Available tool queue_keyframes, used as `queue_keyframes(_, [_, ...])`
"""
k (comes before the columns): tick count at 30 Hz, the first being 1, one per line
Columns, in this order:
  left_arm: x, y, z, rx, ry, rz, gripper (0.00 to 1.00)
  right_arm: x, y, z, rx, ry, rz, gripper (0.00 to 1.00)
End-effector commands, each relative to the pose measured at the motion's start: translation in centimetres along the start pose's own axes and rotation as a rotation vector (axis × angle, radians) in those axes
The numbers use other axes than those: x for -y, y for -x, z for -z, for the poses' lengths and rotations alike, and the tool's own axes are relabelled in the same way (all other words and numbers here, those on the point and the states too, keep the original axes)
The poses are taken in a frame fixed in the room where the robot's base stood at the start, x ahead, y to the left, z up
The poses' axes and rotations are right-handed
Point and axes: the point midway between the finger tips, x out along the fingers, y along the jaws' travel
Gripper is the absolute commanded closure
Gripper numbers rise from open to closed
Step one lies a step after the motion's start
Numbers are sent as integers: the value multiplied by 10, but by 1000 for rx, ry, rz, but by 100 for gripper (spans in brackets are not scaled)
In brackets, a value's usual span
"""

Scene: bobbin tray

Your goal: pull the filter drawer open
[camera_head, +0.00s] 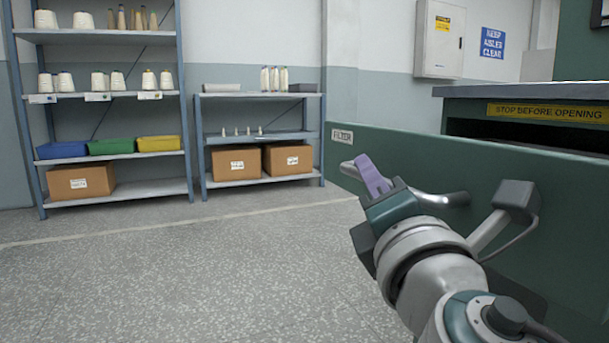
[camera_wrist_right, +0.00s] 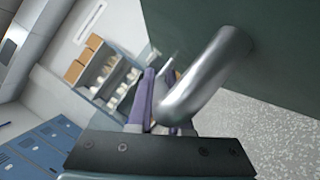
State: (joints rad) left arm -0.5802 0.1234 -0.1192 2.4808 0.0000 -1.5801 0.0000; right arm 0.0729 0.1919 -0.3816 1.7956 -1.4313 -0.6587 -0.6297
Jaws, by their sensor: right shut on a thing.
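The filter drawer (camera_head: 520,180) is a wide dark green panel on the right in the head view, with a FILTER label (camera_head: 342,135) at its upper left. The panel seems to stand out in front of the machine body, with a dark opening behind its top edge. Its metal bar handle (camera_head: 448,198) also crosses the right wrist view (camera_wrist_right: 208,75). My right gripper (camera_head: 373,178) is shut on the handle, and its purple fingers show beside the bar in the wrist view (camera_wrist_right: 148,97). The gripper hides part of the handle. My left gripper is not in view.
The machine's grey top (camera_head: 520,90) and yellow STOP BEFORE OPENING sign (camera_head: 548,112) are behind the drawer. Shelves (camera_head: 112,188) with thread cones, coloured bins and cardboard boxes (camera_head: 235,163) stand at the back left. The speckled floor (camera_head: 200,275) left of the drawer is clear.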

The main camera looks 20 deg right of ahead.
Motion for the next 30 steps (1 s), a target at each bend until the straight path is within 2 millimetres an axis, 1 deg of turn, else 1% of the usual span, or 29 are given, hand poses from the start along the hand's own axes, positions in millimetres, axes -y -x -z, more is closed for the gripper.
queue_keyframes(6, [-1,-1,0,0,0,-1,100,-8,4,10,0,2,-3,100])
queue_keyframes(19, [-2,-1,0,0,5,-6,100,-10,5,12,-1,2,-3,100])
queue_keyframes(20, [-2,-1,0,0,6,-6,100,-10,5,12,-1,2,-3,79])
queue_keyframes(21, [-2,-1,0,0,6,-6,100,-10,5,12,-1,2,-3,75])
queue_keyframes(27, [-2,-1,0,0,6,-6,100,-9,5,12,-1,2,-2,53])
queue_keyframes(30, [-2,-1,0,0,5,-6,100,-9,5,12,-1,2,-1,53])
